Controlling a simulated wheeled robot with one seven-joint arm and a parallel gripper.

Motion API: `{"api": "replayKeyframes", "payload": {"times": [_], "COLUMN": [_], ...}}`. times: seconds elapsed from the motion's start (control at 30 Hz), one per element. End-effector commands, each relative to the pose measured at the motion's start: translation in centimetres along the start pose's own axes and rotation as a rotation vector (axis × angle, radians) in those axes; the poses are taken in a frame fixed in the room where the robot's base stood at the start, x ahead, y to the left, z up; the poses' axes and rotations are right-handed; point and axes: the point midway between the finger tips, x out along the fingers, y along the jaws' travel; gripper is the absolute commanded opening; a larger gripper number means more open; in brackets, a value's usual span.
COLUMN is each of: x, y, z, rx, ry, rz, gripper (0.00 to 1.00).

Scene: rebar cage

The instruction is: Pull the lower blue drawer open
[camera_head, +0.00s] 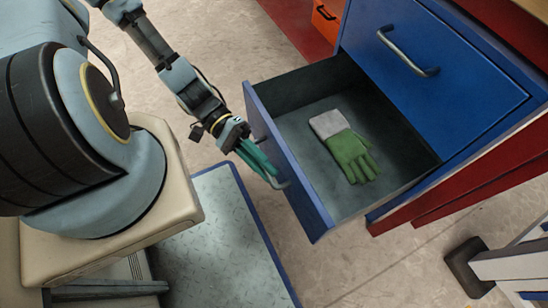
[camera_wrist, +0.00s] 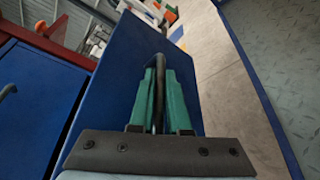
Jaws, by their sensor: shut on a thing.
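The lower blue drawer (camera_head: 290,172) stands pulled well out of its blue cabinet in the head view, its grey inside showing. A green and white glove (camera_head: 345,147) lies on the drawer's floor. My gripper (camera_head: 268,172) is at the outer face of the drawer front, shut on the drawer's handle (camera_head: 280,184). In the wrist view my gripper's green fingers (camera_wrist: 160,85) close on both sides of the dark handle bar (camera_wrist: 160,65), in front of the blue drawer front (camera_wrist: 115,85). Part of the handle is hidden between the fingers.
The upper blue drawer (camera_head: 430,85) is shut, with a grey handle (camera_head: 407,55). A metal tread plate with a blue edge (camera_head: 215,235) lies on the floor below the drawer front. A grey and dark-footed frame (camera_head: 500,265) stands at the lower right.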

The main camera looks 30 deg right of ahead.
Motion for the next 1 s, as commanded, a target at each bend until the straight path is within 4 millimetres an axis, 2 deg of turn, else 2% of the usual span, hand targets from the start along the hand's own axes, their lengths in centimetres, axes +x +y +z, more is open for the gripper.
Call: {"api": "replayKeyframes", "payload": {"times": [0.37, 0.4, 0.63, 0.87, 1.0], "x": [-0.11, -0.12, -0.08, -0.1, -0.99], "y": [-0.08, -0.08, -0.07, -0.06, -0.03], "z": [0.0, 0.0, 0.02, 0.04, -0.02], "rx": [0.0, 0.0, 0.0, 0.0, 0.0], "ry": [0.002, 0.002, 0.001, 0.001, 0.004], "rz": [-0.001, -0.001, -0.001, -0.001, -0.002], "gripper": [0.0, 0.19, 0.45, 0.45, 0.45]}}
